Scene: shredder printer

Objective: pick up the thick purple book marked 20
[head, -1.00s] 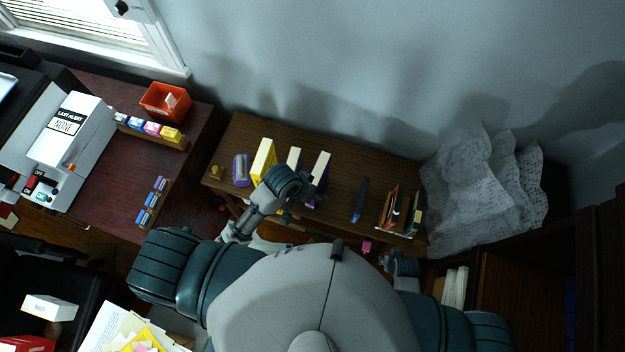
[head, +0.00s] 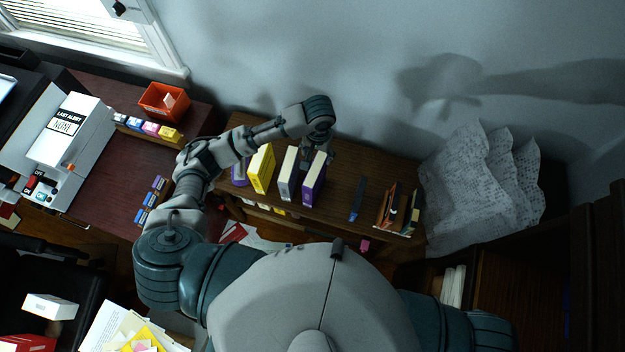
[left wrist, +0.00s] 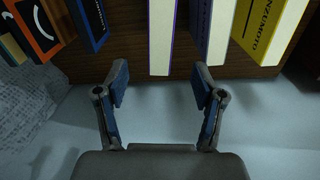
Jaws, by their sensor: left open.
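A thick purple book (head: 312,188) with a pale page edge stands upright on the brown wooden shelf table; its number cannot be read. It also shows in the left wrist view as a pale page block with purple cover edges (left wrist: 162,38). My left gripper (head: 318,154) is at the wall side of this book in the head view. In the left wrist view the gripper (left wrist: 160,88) is open and empty, its blue-padded fingers spread, with the purple book ahead between them. No contact shows. My right gripper is not in view.
A white-edged book (head: 288,175) and a yellow book (head: 262,170) stand left of the purple one. A dark blue book (head: 358,198) and several smaller books (head: 392,207) are to the right. Crumpled printed sheets (head: 475,190) lie beyond the table's right end. The wall is close behind.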

